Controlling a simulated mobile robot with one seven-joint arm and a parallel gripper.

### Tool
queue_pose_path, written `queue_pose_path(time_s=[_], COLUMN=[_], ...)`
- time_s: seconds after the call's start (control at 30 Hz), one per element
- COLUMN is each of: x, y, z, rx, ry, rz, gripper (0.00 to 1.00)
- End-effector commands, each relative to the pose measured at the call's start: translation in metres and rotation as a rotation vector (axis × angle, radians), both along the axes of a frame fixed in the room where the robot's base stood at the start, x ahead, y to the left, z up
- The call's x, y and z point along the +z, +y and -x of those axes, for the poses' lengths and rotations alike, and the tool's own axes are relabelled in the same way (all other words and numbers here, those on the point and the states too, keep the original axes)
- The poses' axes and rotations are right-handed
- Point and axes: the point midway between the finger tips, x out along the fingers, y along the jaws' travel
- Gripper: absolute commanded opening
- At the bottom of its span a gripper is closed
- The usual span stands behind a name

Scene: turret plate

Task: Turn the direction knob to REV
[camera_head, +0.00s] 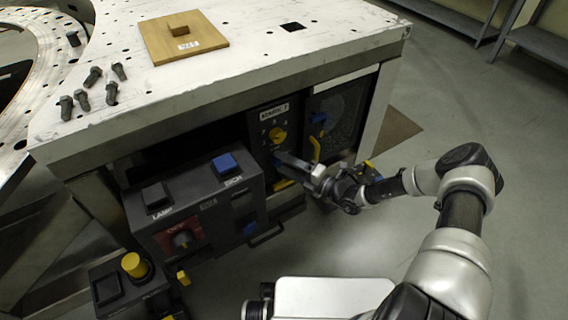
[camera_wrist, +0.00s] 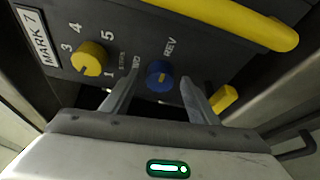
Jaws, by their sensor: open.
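The blue direction knob (camera_wrist: 159,73) is on the dark panel in the wrist view. The label REV (camera_wrist: 169,47) is at its upper right, and a partly hidden label, seemingly FWD (camera_wrist: 136,62), is at its left. The knob has a small light mark, but which label it points to is not clear. My gripper (camera_wrist: 159,84) is open, with one finger on each side of the knob; contact cannot be made out. In the head view my gripper (camera_head: 284,162) is at the panel front and largely covers the knob.
A yellow numbered knob (camera_wrist: 89,58) sits left of the blue knob under a MARK 7 label (camera_wrist: 38,35). A thick yellow handle (camera_wrist: 240,22) crosses above, and a small yellow part (camera_wrist: 224,98) is right of my fingers. A LAMP box (camera_head: 190,195) stands left.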

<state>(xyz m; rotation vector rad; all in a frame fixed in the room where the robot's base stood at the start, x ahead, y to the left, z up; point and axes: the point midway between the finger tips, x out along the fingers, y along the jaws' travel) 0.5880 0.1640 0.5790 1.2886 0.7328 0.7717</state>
Motion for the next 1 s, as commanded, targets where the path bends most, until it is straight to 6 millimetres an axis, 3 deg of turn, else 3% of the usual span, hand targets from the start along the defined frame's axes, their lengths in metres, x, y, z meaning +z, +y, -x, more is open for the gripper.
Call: queue_pose_path(time_s=[0.17,0.6,0.8,1.0], x=[0.004,0.008,0.008,0.008], y=[-0.023,-0.11,-0.135,-0.142], z=[0.014,0.072,0.089,0.095], rx=[-0.003,-0.003,-0.002,-0.001], ry=[0.001,0.001,0.0,0.0], rz=[0.001,0.0,0.001,-0.001], gripper=[0.54,0.54,0.54,0.54])
